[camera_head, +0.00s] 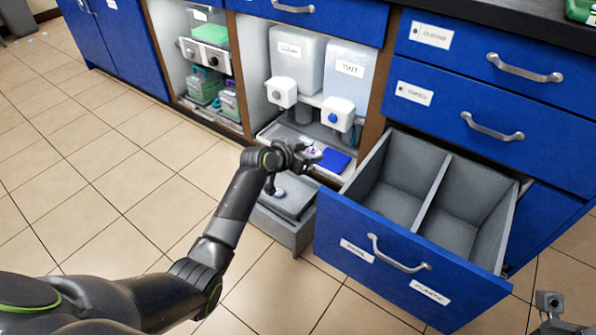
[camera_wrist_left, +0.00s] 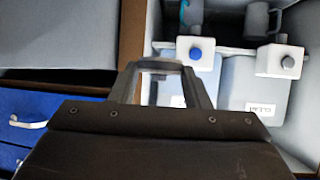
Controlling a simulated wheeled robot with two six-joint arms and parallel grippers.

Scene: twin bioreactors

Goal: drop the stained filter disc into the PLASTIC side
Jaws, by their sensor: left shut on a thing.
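The stained filter disc (camera_head: 313,152) is a small pale piece with a purplish mark, seen at the fingertips of my left gripper (camera_head: 305,156). That gripper is shut on it, in front of the open cabinet bay and left of the open drawer. In the left wrist view the fingers (camera_wrist_left: 162,68) show, but I cannot make out the disc. The open blue drawer (camera_head: 338,224) has two empty grey compartments split by a divider. The right one has the PLASTIC label (camera_head: 430,291) on its front. Part of my right gripper (camera_head: 550,303) shows at the lower right; its jaws are unclear.
Two white tanks with taps (camera_head: 296,62) stand in the bay above a pale tray holding a blue pad (camera_head: 333,161). A grey step-like box (camera_head: 287,224) stands on the floor left of the drawer. The drawer handle (camera_head: 398,256) sticks out.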

